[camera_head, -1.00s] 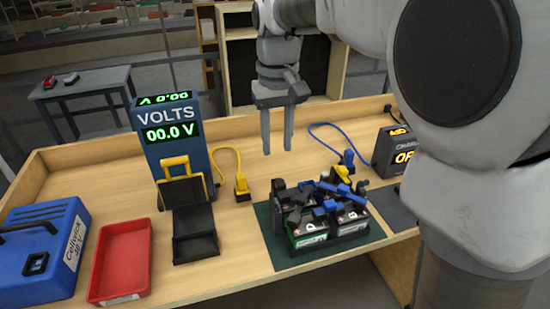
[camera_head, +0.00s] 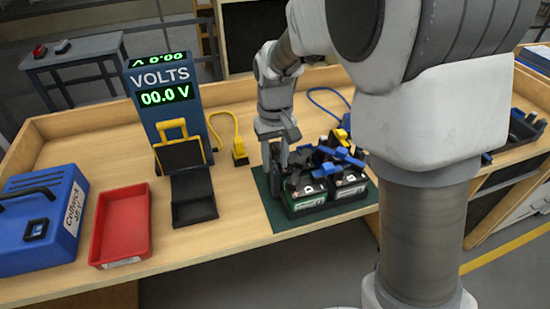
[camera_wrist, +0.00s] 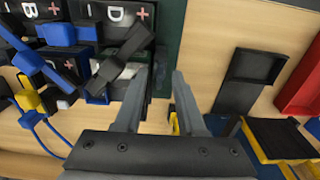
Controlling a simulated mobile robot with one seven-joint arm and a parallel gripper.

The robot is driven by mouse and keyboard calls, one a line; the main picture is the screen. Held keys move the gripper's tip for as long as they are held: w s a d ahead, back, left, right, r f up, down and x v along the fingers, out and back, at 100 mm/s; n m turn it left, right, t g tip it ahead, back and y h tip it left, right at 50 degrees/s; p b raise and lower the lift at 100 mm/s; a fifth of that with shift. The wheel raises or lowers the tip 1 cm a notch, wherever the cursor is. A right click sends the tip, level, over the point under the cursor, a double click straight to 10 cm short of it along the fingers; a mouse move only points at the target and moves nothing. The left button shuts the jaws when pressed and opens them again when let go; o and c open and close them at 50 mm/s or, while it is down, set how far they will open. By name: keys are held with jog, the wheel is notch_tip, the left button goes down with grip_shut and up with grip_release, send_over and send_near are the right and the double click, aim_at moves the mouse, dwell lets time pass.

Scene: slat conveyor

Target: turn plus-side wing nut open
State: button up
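Several black batteries (camera_head: 308,203) stand close together on a green mat; the battery marked D (camera_wrist: 115,12) shows a red plus mark. A dark grey winged part (camera_wrist: 118,68), perhaps a wing nut, stands over the edge of that battery, just left of my fingers in the wrist view. I cannot tell for certain which part is the plus-side wing nut. Blue levers (camera_wrist: 60,34) sit on the neighbouring terminals. My gripper (camera_wrist: 161,74) is open and empty, pointing down beside the batteries' left side in the head view (camera_head: 275,168).
A green mat (camera_head: 268,205) lies under the batteries. A volt meter (camera_head: 162,95), a black cradle (camera_head: 192,195), a red tray (camera_head: 122,222) and a blue case (camera_head: 42,222) stand to the left. A yellow plug (camera_head: 239,150) and its cable lie behind. Bare table separates mat and cradle.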

grip_shut()
jog(key=shift+n, duration=0.3)
dwell(0.3)
jog(key=n, duration=0.9)
jog(key=shift+r, duration=0.1)
jog(key=n+p, duration=0.1)
jog(key=n, duration=0.3)
jog(key=shift+p, duration=0.35)
jog(key=shift+n+p, duration=0.75)
jog(key=shift+n, duration=1.35)
